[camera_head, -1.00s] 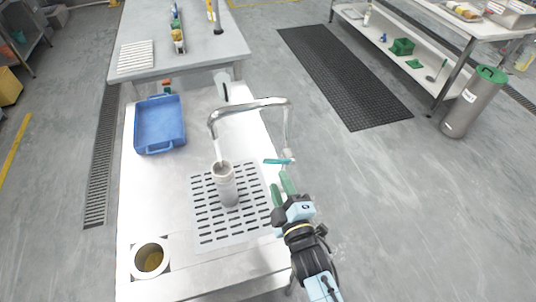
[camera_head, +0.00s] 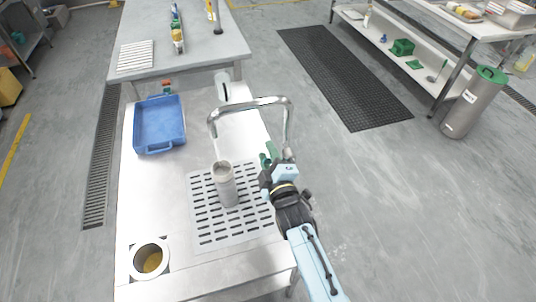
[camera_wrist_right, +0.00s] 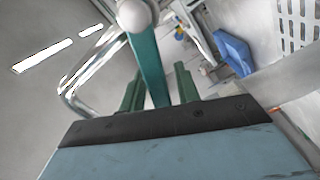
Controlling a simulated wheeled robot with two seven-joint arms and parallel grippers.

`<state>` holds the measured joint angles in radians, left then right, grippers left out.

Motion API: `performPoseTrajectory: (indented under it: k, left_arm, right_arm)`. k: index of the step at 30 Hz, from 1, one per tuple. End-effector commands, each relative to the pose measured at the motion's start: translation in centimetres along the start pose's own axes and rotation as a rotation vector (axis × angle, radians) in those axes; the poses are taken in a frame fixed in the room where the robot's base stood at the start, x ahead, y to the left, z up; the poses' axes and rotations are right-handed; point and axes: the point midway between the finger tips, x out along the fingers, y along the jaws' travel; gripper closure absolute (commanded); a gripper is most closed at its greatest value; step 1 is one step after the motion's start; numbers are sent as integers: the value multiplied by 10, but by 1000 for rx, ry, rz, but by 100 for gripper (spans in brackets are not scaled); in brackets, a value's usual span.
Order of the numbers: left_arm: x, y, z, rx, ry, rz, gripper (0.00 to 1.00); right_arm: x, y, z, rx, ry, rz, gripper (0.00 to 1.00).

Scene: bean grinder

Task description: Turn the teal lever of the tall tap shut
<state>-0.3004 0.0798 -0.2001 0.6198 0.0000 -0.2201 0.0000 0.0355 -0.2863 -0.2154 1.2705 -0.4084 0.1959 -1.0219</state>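The tall tap (camera_head: 250,103) is a chrome arch over the steel counter, its spout above a grey cylinder (camera_head: 226,186). A pale line shows between spout and cylinder; I cannot tell for sure that it is water. My right gripper (camera_head: 268,154) is at the tap's right post, hiding the lever in the head view. In the right wrist view, the teal lever (camera_wrist_right: 148,62) runs from a pale round knob down between my two green fingers (camera_wrist_right: 160,90). The fingers are apart, with a gap on the right of the lever. My left gripper is not in view.
The cylinder stands on a slotted drain plate (camera_head: 207,226). A blue tray (camera_head: 160,124) lies at the counter's back left, a white jug (camera_head: 222,86) at the back. A round opening (camera_head: 151,258) is at the front left.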

Motion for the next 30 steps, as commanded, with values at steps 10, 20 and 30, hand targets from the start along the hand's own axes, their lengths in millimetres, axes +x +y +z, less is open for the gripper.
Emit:
performPoseTrajectory:
  k: [10, 20, 30]
  left_arm:
    - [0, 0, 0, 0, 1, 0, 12]
    - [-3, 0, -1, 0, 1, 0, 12]
    - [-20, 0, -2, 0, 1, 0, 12]
  right_arm:
    - [0, 0, 0, 0, 0, 0, 100]
    - [0, 2, 0, 26, 0, -1, 100]
    - [-1, 17, 1, 221, -1, -2, 100]
